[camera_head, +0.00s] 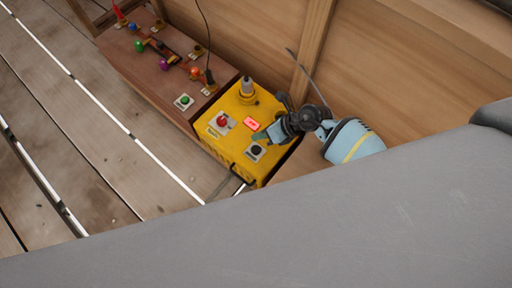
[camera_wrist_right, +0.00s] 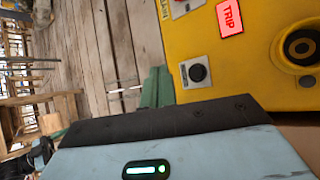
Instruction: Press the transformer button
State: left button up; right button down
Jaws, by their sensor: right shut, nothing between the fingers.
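The transformer is a yellow box (camera_head: 240,162) beside the wooden wall, with a lit red TRIP sign (camera_head: 251,124) on top. A black button (camera_head: 256,151) on a pale plate sits near its front edge; it also shows in the wrist view (camera_wrist_right: 198,72). A red button (camera_head: 223,120) sits to its left on another plate. My right gripper (camera_head: 259,136) is shut and empty, its green fingertips over the box top just above the black button in the picture. In the wrist view the green fingers (camera_wrist_right: 156,87) are left of the button; contact is not visible.
A wooden console (camera_head: 150,68) with a green button (camera_head: 185,100) and coloured knobs adjoins the box. A round fitting (camera_head: 247,88) with a cable stands on the box. A dark handle (camera_head: 241,175) is at its front. A light-blue part (camera_wrist_right: 40,152) at the wrist view's left looks like my other arm.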

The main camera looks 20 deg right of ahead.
jog(key=b, duration=0.5)
send_over(260, 149)
notch_tip(260, 149, down, 7)
jog(key=shift+s+a+r, duration=0.1)
jog(key=shift+r, duration=0.05)
jog(key=shift+f+b, duration=0.45)
jog(key=shift+f, duration=0.2)
pick_arm(q)
notch_tip(260, 149, down, 7)
jog(key=shift+s+a+r+g, duration=0.2)
jog(key=shift+s+a+g, duration=0.1)
jog(key=shift+s+a, duration=0.1)
jog(key=shift+s+d, duration=0.1)
jog(key=shift+s, duration=0.2)
jog(key=shift+w, duration=0.25)
jog(key=shift+s+f, duration=0.1)
jog(key=shift+s, duration=0.05)
pick_arm(e)
jog(key=shift+f, duration=0.15)
jog(key=shift+f, duration=0.25)
pick_arm(q)
jog(key=shift+s+f, duration=0.1)
jog(key=shift+f, duration=0.05)
